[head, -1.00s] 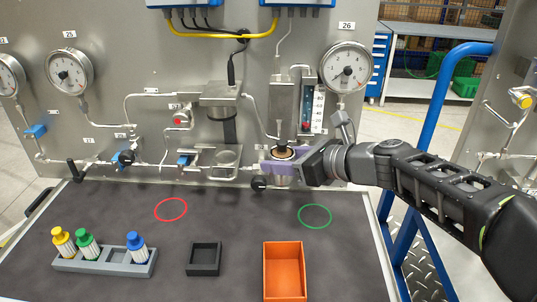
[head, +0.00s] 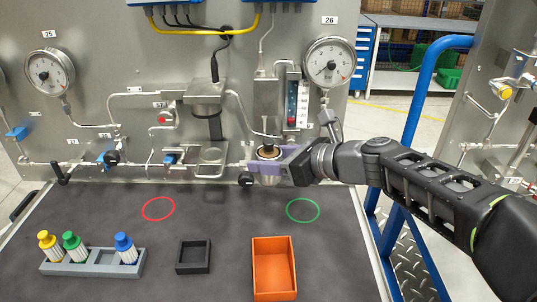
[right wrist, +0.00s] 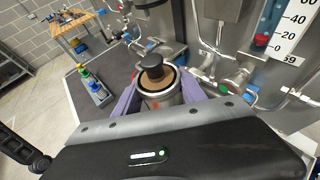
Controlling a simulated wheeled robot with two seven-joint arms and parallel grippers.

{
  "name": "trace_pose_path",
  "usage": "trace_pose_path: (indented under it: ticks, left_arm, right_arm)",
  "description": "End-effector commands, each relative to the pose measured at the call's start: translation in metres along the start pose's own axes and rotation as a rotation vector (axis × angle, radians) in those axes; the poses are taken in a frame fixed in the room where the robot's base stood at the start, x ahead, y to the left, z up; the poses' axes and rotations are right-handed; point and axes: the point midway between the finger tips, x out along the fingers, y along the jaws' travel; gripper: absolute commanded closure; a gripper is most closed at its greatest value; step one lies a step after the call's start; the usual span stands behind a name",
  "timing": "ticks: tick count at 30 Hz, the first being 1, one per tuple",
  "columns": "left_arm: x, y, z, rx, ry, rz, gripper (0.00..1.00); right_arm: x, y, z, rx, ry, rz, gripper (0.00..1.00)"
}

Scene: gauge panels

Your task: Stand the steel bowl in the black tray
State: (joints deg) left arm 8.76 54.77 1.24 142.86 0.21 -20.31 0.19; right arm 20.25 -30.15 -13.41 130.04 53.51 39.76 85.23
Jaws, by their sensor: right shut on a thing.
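The steel bowl (head: 268,153), a round metal vessel with a brown inside, is between the purple fingers of my right gripper (head: 268,168), close in front of the panel. It also shows in the right wrist view (right wrist: 158,98), with a finger on either side and a dark round piece over its brown inside. My right gripper is shut on it. The black tray (head: 193,270), small, square and empty, lies on the dark mat, to the left of and nearer than the bowl. My left gripper is not in view.
An orange bin (head: 274,293) stands right of the tray. A grey rack (head: 90,267) with yellow, green and blue capped bottles stands left. Red (head: 158,209) and green (head: 303,210) rings mark the mat. Pipes, valves and a gauge (head: 329,62) crowd the panel. The mat's middle is clear.

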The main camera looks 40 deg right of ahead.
Motion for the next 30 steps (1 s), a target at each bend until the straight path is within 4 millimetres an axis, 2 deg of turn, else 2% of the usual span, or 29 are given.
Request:
trace_pose_path:
  ticks: [24,30]
  left_arm:
    - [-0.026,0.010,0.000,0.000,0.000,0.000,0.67]
    - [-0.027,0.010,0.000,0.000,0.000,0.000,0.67]
  right_arm:
    - [-0.040,0.057,-0.014,0.000,-0.001,-0.001,1.00]
    - [-0.042,0.063,-0.017,0.000,0.000,0.000,1.00]
